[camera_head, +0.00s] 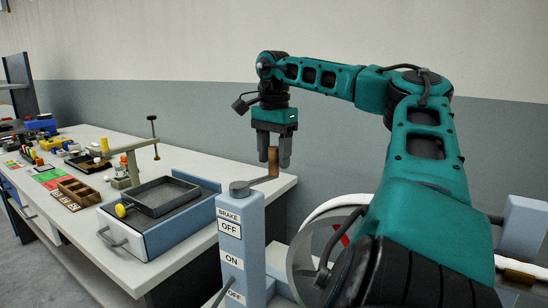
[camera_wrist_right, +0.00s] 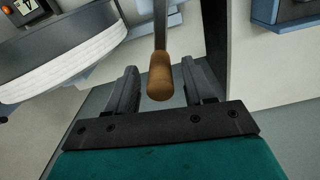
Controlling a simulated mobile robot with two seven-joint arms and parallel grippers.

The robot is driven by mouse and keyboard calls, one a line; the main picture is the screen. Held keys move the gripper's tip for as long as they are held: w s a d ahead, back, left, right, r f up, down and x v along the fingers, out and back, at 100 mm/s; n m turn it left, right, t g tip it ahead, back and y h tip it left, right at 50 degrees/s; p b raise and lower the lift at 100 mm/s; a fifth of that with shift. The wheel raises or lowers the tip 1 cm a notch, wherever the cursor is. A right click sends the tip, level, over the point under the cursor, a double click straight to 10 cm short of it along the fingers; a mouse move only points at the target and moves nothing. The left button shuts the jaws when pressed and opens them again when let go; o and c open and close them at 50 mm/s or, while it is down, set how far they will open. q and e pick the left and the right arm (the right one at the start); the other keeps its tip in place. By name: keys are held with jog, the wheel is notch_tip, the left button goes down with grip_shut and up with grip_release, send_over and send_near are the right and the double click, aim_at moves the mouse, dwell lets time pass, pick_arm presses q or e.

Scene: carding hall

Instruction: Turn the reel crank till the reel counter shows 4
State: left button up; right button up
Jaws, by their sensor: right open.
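The crank's brown wooden handle (camera_head: 273,158) stands upright on a grey crank arm (camera_head: 243,187) above a blue-grey post. My right gripper (camera_head: 274,164) points down with its fingers on either side of the handle, open. In the right wrist view the handle (camera_wrist_right: 160,78) lies between the two separated fingers (camera_wrist_right: 160,70), with gaps at both sides. The reel (camera_wrist_right: 75,62) shows there as a white banded drum at upper left. A small counter window (camera_wrist_right: 27,6) is cut off at the top edge; I cannot read its figure surely. My left gripper is not in view.
The post carries a brake panel (camera_head: 230,228) labelled BRAKE, OFF and ON. A long bench (camera_head: 185,243) at left holds a dark tray (camera_head: 163,196), a wooden compartment box (camera_head: 78,190) and several small items. My right arm hides much of the reel in the head view.

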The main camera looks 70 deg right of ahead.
notch_tip(320, 180, up, 12)
jog(key=p, duration=0.3)
jog(key=shift+f, duration=0.15)
jog(key=shift+a+f, duration=0.1)
dwell(0.3)
